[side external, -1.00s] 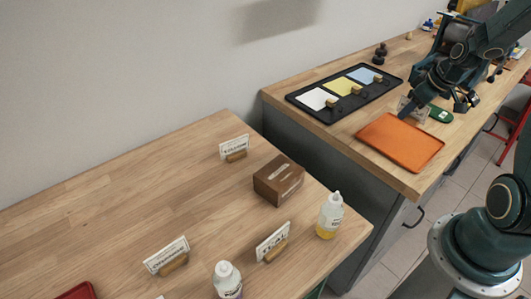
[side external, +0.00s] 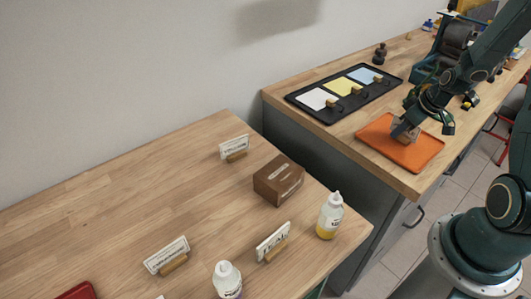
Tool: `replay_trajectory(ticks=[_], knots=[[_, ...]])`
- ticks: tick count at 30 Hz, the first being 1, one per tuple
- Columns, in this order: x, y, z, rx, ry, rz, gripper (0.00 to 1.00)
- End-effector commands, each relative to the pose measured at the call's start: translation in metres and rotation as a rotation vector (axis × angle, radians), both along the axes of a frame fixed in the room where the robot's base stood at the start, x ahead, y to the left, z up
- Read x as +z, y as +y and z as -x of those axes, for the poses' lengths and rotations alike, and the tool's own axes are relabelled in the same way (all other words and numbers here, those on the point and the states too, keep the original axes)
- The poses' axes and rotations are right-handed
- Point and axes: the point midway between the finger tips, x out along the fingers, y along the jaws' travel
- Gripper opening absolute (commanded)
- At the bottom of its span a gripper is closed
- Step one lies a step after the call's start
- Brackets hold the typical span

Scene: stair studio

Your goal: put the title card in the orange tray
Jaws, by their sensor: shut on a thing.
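My gripper (side external: 403,126) is at the right, over the orange tray (side external: 414,159), pointing down. It is shut on a small card, the title card (side external: 408,135), which shows partly as a pale and brownish shape between the fingers. The card is low over the back part of the tray. I cannot tell whether it touches the tray floor. The rest of the tray is empty. The lettering on the held card cannot be read.
A black tray (side external: 316,112) with white, yellow and blue panels lies left of the orange tray. A lower wooden table in front bears a brown box (side external: 279,180), a yellow-based bottle (side external: 330,216), another white bottle (side external: 228,279) and card holders (side external: 234,148), (side external: 167,256), (side external: 273,243).

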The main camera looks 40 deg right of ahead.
Motion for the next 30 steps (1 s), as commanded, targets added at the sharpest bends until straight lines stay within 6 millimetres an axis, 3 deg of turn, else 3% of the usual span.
replay_trajectory(ticks=[14, 15, 18, 30], knots=[[-0.0055, 0.0001, 0.0001, 0.0, 0.001, -0.001, 0.05], [-0.0055, 0.0, 0.0, 0.0, 0.0, 0.0, 0.3], [-0.0053, 0.0, 0.0, 0.0, 0.0, 0.0, 0.48], [-0.0032, -0.0001, -0.0001, 0.0, 0.0, 0.001, 0.48]])
